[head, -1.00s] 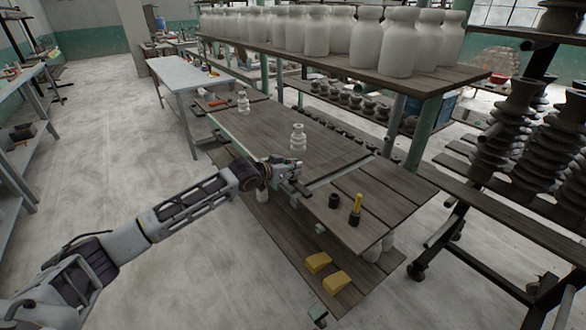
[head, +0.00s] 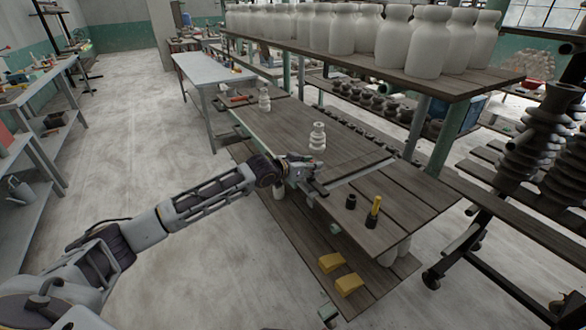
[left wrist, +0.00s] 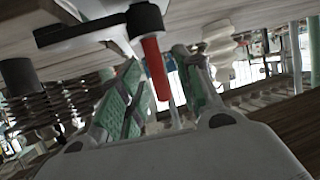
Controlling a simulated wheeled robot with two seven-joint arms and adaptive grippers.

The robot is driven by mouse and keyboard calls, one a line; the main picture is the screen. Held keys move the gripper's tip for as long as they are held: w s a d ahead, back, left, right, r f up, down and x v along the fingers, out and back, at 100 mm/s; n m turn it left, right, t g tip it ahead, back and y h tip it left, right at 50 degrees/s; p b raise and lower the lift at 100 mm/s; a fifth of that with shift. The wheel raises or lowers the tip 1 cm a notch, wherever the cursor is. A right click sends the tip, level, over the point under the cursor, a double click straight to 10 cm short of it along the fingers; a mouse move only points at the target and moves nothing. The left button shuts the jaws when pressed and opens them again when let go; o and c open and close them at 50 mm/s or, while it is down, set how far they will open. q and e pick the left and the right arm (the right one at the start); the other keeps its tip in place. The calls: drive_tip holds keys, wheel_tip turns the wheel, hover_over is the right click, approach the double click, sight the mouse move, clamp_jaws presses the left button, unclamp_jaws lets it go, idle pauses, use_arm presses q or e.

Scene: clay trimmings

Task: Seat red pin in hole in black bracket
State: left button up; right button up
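In the left wrist view, which is turned nearly upside down, the red pin (left wrist: 155,68) stands at the round end of a black bracket (left wrist: 144,20). How deep it sits cannot be told. My left gripper (left wrist: 160,85) has its green-padded fingers apart, one on each side of the pin, with gaps visible. In the head view my left gripper (head: 308,172) is low over the near edge of the wooden table (head: 290,140). The pin is not discernible there. My right gripper is not in view.
A black cup (head: 351,202) and a yellow pin (head: 376,205) in another black cup (head: 371,222) stand right of the gripper. A white ribbed insulator (head: 317,138) stands behind it. Yellow blocks (head: 348,285) lie on the lower shelf. White jars (head: 428,42) fill the shelf above.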

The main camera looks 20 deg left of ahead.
use_arm(q)
drive_tip(key=shift+v, duration=0.8)
drive_tip(key=v, duration=0.9)
drive_tip(key=shift+s+a, duration=0.15)
drive_tip(key=shift+s, duration=0.15)
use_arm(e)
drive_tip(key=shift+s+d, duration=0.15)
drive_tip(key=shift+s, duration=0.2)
use_arm(q)
drive_tip(key=shift+r, duration=0.15)
